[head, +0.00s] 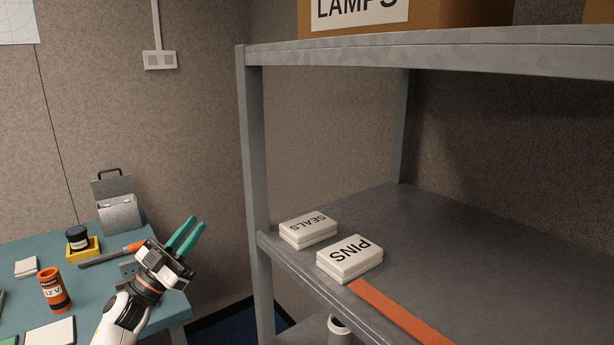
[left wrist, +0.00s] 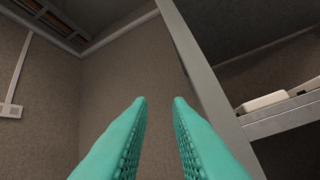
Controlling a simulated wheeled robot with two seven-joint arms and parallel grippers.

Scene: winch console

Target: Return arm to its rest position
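My left gripper (head: 192,226) is at the lower left of the head view, raised near the right end of the teal bench and left of the shelf post. Its two teal fingers point up and to the right. In the left wrist view the fingers (left wrist: 160,100) stand apart with an empty gap between them, facing a bare wall. Nothing is held. My right gripper is in neither view.
A grey shelf unit (head: 253,150) stands on the right, holding SEALS (head: 308,230) and PINS (head: 349,259) boxes. The teal bench (head: 100,283) carries an orange can (head: 54,289), a yellow tray (head: 83,252) and a metal holder (head: 120,214).

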